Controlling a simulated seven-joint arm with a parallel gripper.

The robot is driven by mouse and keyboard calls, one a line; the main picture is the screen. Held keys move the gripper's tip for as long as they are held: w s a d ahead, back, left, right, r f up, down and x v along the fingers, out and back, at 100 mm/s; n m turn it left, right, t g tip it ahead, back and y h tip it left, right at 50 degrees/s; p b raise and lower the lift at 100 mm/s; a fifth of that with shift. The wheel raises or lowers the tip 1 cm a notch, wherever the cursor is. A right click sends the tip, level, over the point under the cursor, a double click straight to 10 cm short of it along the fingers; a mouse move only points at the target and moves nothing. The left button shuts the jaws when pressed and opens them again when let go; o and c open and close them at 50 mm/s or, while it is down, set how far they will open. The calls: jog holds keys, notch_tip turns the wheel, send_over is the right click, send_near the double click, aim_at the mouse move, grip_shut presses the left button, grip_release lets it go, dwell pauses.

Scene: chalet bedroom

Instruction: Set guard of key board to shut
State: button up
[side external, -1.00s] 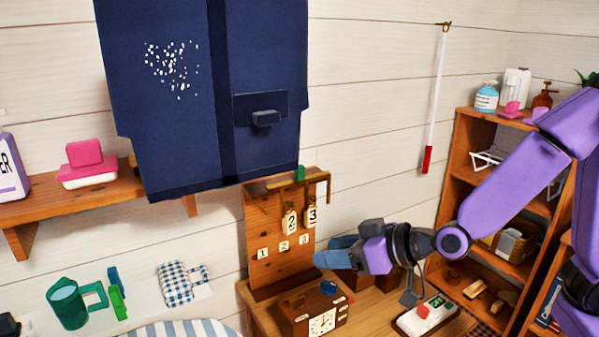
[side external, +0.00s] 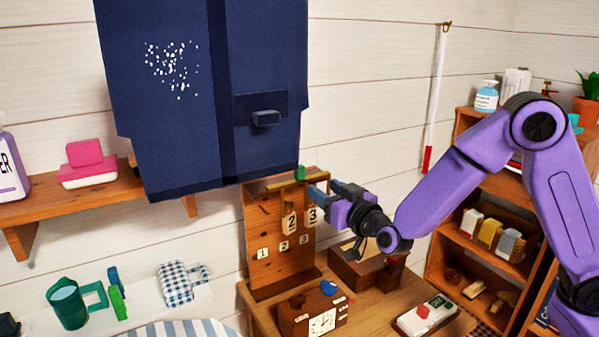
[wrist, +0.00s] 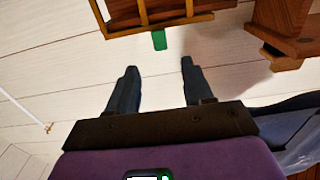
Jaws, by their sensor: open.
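The wooden key board (side external: 262,235) stands upright on the desk against the wall. Its thin brass guard (side external: 318,177) juts out along the top, above the hanging tags, and carries a green tab (side external: 301,172). Tags 2 (side external: 290,222) and 3 (side external: 311,215) hang below the guard. My gripper (side external: 338,189) is open and empty at the upper right of the board, close to the guard's right end. In the wrist view the green tab (wrist: 159,40) lies ahead of my open fingers (wrist: 157,68), roughly between their lines, with no visible contact.
A dark blue hanging garment (side external: 170,100) is above and left of the board. A clock box (side external: 314,316), a brown box (side external: 355,268) and a white device with a red switch (side external: 427,316) stand on the desk. A shelf unit (side external: 468,245) is at right.

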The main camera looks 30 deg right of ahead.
aim_at(302, 173)
jog(key=w, duration=1.2)
